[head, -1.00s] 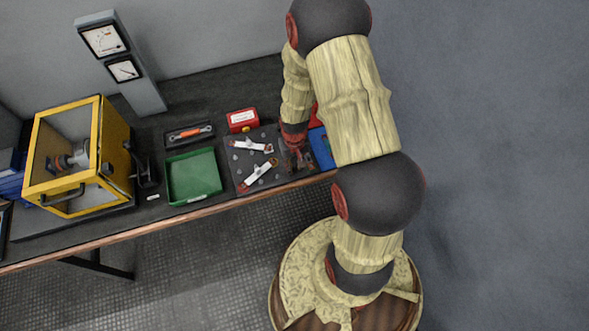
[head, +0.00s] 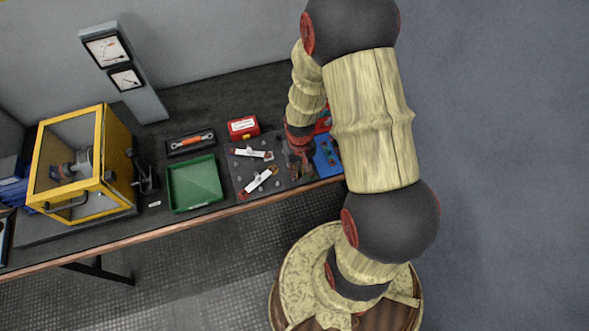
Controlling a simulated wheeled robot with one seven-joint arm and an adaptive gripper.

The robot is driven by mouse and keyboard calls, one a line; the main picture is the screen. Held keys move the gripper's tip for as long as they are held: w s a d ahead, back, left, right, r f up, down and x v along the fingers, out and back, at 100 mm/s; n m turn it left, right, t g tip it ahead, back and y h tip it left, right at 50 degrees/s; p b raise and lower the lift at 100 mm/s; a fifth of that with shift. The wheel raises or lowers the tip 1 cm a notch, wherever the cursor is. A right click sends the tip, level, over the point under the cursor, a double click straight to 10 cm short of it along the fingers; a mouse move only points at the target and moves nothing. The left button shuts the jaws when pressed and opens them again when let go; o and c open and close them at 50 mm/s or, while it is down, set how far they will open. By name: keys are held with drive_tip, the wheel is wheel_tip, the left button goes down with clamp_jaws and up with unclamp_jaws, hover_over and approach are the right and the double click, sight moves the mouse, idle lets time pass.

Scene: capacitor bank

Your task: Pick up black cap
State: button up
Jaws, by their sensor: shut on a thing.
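My gripper (head: 300,170) is low over the right part of a dark grey board (head: 240,173) on the bench, just left of a blue tray (head: 328,158). It is small and partly hidden by my own wrist. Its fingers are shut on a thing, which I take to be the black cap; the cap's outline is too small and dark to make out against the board. I cannot tell whether the cap touches the board.
White-bodied parts (head: 259,182) and small grey pieces lie on the board. A green tray (head: 194,184) stands to its left, a red box (head: 243,127) behind. A yellow-framed case (head: 103,150) stands further left, a meter post (head: 145,95) behind it.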

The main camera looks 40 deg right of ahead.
drive_tip(key=s+r+p, duration=0.2)
drive_tip(key=s+r, duration=0.4)
drive_tip(key=s, duration=0.5)
drive_tip(key=shift+a+r, duration=0.15)
drive_tip(key=shift+r, duration=0.15)
